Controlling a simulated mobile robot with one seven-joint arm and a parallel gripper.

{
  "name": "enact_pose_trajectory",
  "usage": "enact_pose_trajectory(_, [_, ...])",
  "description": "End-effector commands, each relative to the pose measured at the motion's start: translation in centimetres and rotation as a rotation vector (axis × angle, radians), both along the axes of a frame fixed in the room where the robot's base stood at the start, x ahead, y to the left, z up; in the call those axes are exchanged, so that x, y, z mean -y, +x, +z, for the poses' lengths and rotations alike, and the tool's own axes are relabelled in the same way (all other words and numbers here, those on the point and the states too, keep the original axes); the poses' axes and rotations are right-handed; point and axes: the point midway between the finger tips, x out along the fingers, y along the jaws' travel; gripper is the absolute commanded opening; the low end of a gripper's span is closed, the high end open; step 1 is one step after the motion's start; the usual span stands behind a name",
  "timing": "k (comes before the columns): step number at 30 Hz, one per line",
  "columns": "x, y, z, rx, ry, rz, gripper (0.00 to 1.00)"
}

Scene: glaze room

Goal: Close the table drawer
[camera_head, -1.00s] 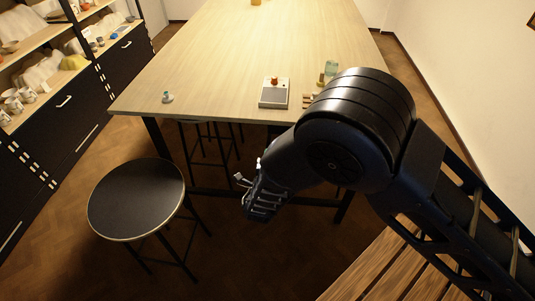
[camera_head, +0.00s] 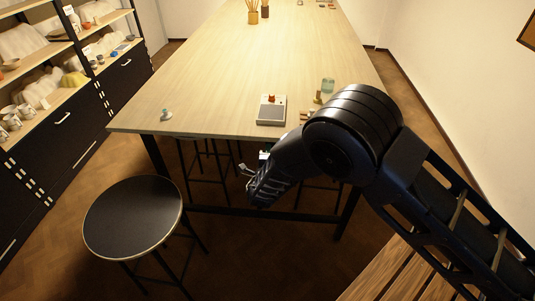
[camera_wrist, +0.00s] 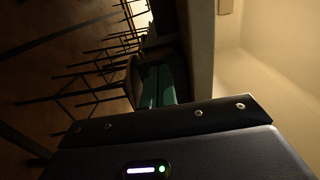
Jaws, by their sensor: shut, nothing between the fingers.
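The long pale wooden table (camera_head: 230,90) on dark legs fills the middle of the head view. I cannot make out its drawer in either view; my arm covers part of the table's near right edge. My gripper shows in the wrist view as two green fingers (camera_wrist: 158,86) side by side, shut and empty. They point toward a dark shape under a pale edge, which is too dim to name. In the head view the end of my arm is low, just in front of the table's near edge, and the fingers are hardly visible.
A round black stool (camera_head: 133,217) stands front left of the table. More stools stand under it. A small scale-like box (camera_head: 271,110) lies on the tabletop near my arm. Shelves with black drawers (camera_head: 60,125) line the left. A slatted wooden surface (camera_head: 395,268) is at bottom right.

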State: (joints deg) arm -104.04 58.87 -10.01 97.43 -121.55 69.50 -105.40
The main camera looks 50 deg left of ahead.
Motion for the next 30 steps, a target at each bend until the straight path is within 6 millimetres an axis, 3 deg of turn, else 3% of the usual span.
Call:
enact_pose_trajectory(8, [-0.2, 0.2, 0.0, 0.000, 0.000, -0.001, 0.00])
enact_pose_trajectory(18, [-3.5, 3.6, -0.1, 0.001, -0.001, 0.000, 0.00])
enact_pose_trajectory(30, [-3.5, 3.7, 0.2, 0.002, 0.002, -0.001, 0.00])
